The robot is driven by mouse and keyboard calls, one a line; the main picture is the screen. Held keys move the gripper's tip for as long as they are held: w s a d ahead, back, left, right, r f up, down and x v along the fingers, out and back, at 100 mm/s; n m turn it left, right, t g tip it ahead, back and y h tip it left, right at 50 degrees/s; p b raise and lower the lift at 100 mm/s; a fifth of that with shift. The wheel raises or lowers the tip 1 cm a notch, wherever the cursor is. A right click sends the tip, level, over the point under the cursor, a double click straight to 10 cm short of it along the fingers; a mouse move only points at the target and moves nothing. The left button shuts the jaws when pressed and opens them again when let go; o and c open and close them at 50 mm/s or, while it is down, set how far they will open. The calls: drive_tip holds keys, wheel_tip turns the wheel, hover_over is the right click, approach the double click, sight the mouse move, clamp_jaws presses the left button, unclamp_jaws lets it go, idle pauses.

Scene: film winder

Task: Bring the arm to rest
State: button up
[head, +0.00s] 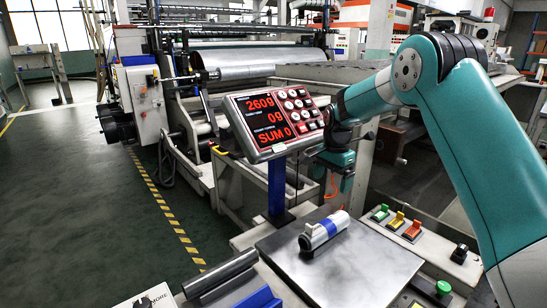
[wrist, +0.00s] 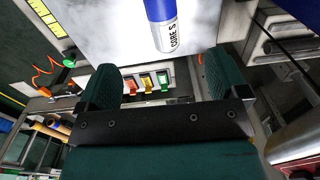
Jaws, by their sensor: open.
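My gripper (wrist: 160,66) is open in the wrist view, its two dark green fingers wide apart with nothing between them. A white and blue core (head: 325,231) lies on the plate (head: 378,262), apart from the gripper. In the wrist view the core (wrist: 163,22) shows the letters "CORE S" and lies beyond the fingertips.
A scale display (head: 276,120) on a blue post reads 260g, 0g and SUM 0. Green, yellow and red switches (head: 396,221) sit right of the plate. A dark grey roll (head: 220,273) lies at the lower left. The large winding machine (head: 230,60) stands behind; floor at left is clear.

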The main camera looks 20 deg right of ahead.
drive_tip(key=s+a+r+n+y, duration=0.2)
drive_tip(key=s+a+r+n, duration=0.75)
drive_tip(key=s+a, duration=0.4)
drive_tip(key=s+a+r+n+y, duration=0.15)
drive_tip(key=s+n, duration=0.25)
drive_tip(key=s, duration=0.4)
drive_tip(key=s+a+n, duration=0.3)
drive_tip(key=s, duration=0.5)
drive_tip(key=s+a+r+n+y, duration=0.15)
drive_tip(key=s+n, duration=0.25)
drive_tip(key=s, duration=0.4)
wheel_tip(320, 180, up, 13)
drive_tip(key=p, duration=1.4)
drive_tip(key=shift+s+a+h, duration=0.2)
drive_tip(key=shift+a+h, duration=0.15)
drive_tip(key=shift+h, duration=0.05)
